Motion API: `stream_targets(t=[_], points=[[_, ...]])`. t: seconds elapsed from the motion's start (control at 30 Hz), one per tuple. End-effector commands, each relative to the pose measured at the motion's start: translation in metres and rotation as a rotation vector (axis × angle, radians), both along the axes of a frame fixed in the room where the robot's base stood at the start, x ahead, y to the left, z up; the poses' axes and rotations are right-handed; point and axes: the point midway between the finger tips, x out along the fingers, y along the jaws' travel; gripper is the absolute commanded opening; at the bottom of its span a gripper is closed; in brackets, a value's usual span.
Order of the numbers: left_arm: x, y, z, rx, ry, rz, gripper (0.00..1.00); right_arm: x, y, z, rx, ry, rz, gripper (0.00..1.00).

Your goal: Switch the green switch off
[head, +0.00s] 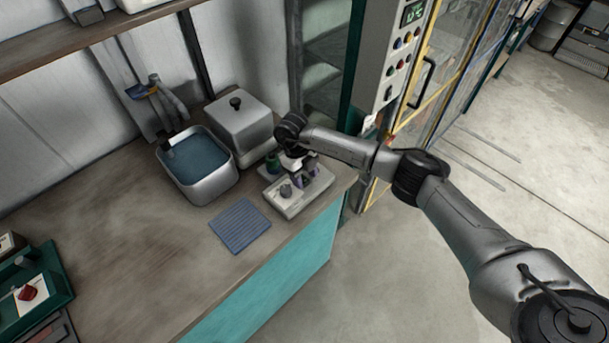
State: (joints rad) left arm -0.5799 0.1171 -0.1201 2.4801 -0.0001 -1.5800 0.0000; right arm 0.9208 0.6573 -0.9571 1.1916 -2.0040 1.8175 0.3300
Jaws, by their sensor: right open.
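A small pale control box (296,205) sits on the workbench near its right end. A green switch (272,163) stands at its back left, partly crowded by my wrist. A grey knob (286,190) is at the front of the box. My right gripper (307,178) reaches in from the right and points down over the box, just right of the green switch. It is open, and I see nothing between its fingers. Whether a finger touches the box cannot be told. The switch's position is too small to read. My left gripper is out of view.
A lidded metal container (238,125) and an open basin of bluish liquid (197,165) stand behind and left of the box. A button panel (398,55) rises at the back right. The bench's middle is clear.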

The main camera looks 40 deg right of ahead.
Motion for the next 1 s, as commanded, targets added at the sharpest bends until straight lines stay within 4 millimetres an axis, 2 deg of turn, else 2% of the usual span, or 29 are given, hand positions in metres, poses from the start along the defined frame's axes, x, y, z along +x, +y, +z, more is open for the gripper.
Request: stream_targets(t=[0.17,0.6,0.8,1.0], points=[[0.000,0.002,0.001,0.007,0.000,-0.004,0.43,0.006,0.000,0.019,0.000,-0.003,0.000,0.51],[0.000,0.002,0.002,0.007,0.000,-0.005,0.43,0.030,0.002,0.099,0.000,-0.003,-0.001,0.51],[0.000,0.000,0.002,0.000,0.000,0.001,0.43,0.037,0.003,0.121,0.000,-0.001,0.001,0.51],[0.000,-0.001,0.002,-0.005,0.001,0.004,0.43,0.039,0.003,0.130,0.000,0.000,0.000,0.51]])
